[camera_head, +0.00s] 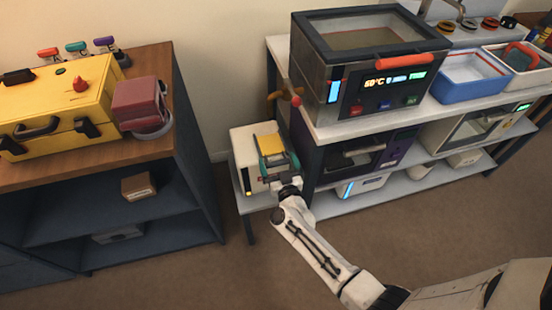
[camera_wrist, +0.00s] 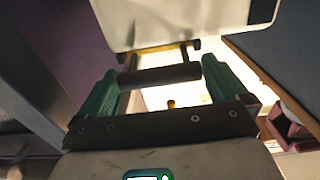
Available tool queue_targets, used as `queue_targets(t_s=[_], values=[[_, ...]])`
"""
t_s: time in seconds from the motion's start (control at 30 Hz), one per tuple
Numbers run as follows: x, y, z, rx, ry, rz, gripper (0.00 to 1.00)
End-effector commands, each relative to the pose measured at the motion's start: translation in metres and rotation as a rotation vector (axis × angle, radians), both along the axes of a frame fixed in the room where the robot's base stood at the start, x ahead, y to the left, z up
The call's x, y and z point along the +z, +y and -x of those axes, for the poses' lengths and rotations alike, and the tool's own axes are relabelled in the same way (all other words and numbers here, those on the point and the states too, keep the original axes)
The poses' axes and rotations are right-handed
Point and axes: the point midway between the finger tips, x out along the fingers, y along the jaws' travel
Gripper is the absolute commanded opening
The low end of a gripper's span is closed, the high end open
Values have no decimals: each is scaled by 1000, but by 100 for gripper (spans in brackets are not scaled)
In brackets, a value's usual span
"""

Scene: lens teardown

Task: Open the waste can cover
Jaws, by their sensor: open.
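The waste can appears to be the white box (camera_head: 243,150) on a low stand, left of the shelving, in the head view. A yellow panel (camera_head: 271,144) shows on its top. My gripper (camera_head: 279,168) is over the box, with its teal fingers on either side of the top. In the wrist view my gripper (camera_wrist: 160,70) is open. A dark handle bar (camera_wrist: 160,76) lies between or just beyond the green fingers. Brackets join it to a white panel (camera_wrist: 180,22), perhaps the cover. Contact with the bar cannot be told. The cover's position is unclear.
A heated tank (camera_head: 330,80) stands on the shelving right of the box, with a red-ended handle (camera_head: 291,97) sticking out above the box. A wooden-topped cabinet (camera_head: 165,60) with a yellow case (camera_head: 60,110) stands left. Floor (camera_head: 215,260) is free between and in front.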

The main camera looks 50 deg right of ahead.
Motion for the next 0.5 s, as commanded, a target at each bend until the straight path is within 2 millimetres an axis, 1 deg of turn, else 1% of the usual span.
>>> queue_targets(t_s=[0.03,0.1,0.2,0.5], values=[[-2,-4,-7,0,-1,0,100],[-1,-8,-13,1,-1,1,100],[-1,-12,-18,0,0,1,100],[0,-15,-22,1,1,0,100]])
